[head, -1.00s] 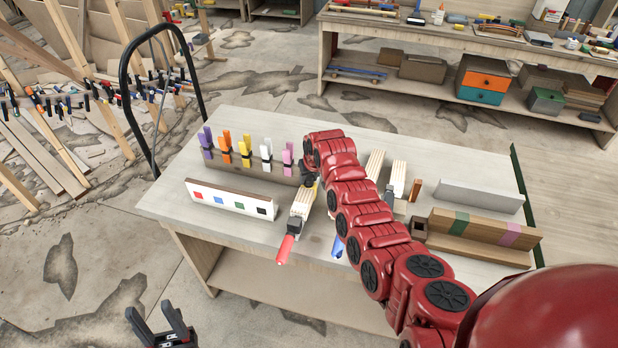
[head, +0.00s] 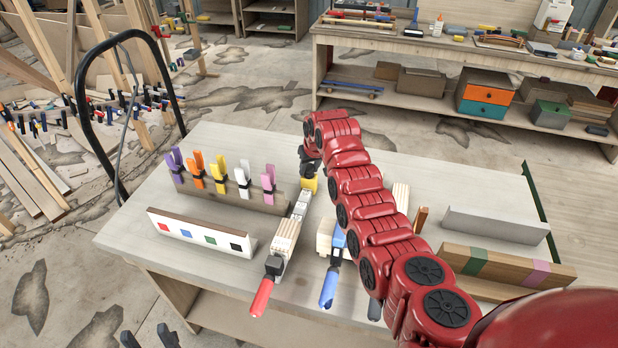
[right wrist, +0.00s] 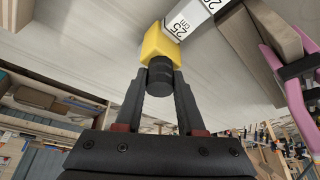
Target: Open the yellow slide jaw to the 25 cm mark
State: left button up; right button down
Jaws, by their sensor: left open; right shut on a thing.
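The yellow slide jaw (head: 309,186) is at the far end of a bar clamp (head: 286,238) with a red handle (head: 262,297), on the table. In the right wrist view, the yellow jaw (right wrist: 156,47) sits on the scale bar (right wrist: 190,18), with the printed "25 cm" right beside its edge. My right gripper (head: 309,163) is shut on the black knob (right wrist: 160,76) that sticks out of the yellow jaw. My left gripper (head: 148,336) is open and empty at the bottom left, in front of the table and partly cut off.
A rack with several coloured clips (head: 225,190) stands left of the bar. A white board with coloured squares (head: 200,233) is in front of it. A blue-handled clamp (head: 330,288) lies to the right, partly behind my right arm. Wooden blocks (head: 505,266) are further right.

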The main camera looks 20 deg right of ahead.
jog(key=shift+f, duration=0.2)
jog(key=shift+s+a+r, duration=0.25)
jog(key=shift+s+a, duration=0.05)
jog(key=shift+s, duration=0.05)
jog(key=c, duration=0.9)
grip_release()
jog(key=shift+c, duration=0.2)
jog(key=o, duration=0.4)
jog(key=shift+f, duration=0.1)
jog(key=shift+d, duration=0.1)
jog(key=shift+s+r, duration=0.1)
jog(key=shift+r, duration=0.45)
jog(key=b+v, duration=0.1)
jog(key=v, duration=1.5)
jog(key=shift+r+b, duration=0.2)
jog(key=shift+b, duration=0.15)
